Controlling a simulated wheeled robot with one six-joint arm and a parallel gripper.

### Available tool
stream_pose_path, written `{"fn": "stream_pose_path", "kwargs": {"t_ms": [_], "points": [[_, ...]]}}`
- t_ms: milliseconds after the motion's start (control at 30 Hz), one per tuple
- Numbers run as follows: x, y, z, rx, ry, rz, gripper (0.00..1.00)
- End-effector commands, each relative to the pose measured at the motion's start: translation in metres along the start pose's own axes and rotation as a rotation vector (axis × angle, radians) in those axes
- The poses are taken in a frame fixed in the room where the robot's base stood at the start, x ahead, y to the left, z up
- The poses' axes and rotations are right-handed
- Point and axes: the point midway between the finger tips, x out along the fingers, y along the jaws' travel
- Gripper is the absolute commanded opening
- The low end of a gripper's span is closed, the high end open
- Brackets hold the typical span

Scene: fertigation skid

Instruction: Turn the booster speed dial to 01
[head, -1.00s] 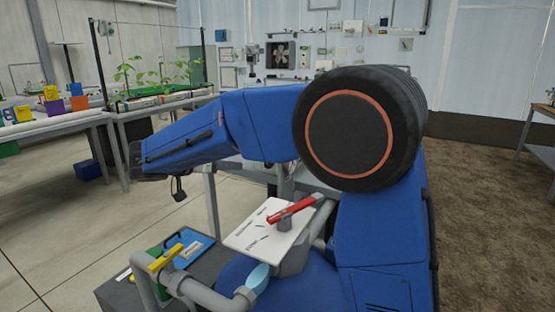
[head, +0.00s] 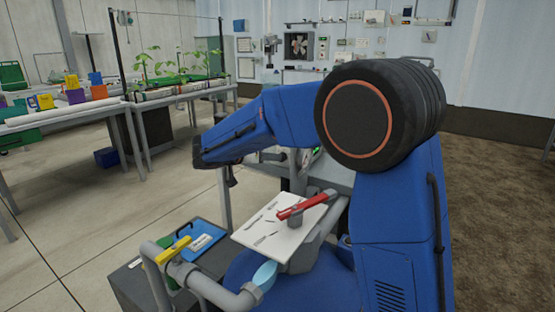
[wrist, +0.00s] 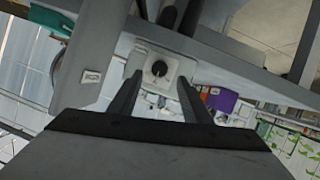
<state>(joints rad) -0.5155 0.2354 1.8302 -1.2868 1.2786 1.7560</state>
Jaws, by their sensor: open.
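In the wrist view a round black dial knob (wrist: 159,68) with a pale pointer mark sits on a whitish square plate. My gripper (wrist: 159,77) is open, its two dark fingers on either side of the knob in the picture. I cannot tell whether they touch it or how far off it is. The dial's markings are too small to read. In the head view my blue arm reaches left, and I cannot make out the dial or the fingers there.
A small label (wrist: 92,77) is on the grey frame beside the dial. In the head view, a white panel (head: 275,238) with a red lever (head: 303,204) and a pipe with a yellow handle (head: 173,250) stand close to my arm. Open floor lies to the left.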

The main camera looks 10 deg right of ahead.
Motion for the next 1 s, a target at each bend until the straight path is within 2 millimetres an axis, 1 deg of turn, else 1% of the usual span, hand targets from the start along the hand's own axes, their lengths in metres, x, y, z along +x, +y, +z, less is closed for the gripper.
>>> {"fn": "stream_pose_path", "kwargs": {"t_ms": [33,200,400,533,800,867,900,967,1000], "points": [[0.01,0.001,0.0,0.0,-0.001,0.004,0.44],[0.037,0.001,0.001,0.0,-0.001,0.004,0.44],[0.056,0.001,0.0,0.0,-0.001,0.002,0.44],[0.06,0.0,0.0,0.0,-0.001,0.001,0.44],[0.061,0.0,0.0,0.0,-0.001,0.0,0.44],[0.061,0.0,0.0,0.0,-0.001,0.0,0.3],[0.061,0.0,0.0,0.0,-0.001,0.0,0.2],[0.061,0.0,0.0,0.0,-0.001,0.0,0.06],[0.061,0.0,0.0,0.0,0.0,0.001,0.03]]}}
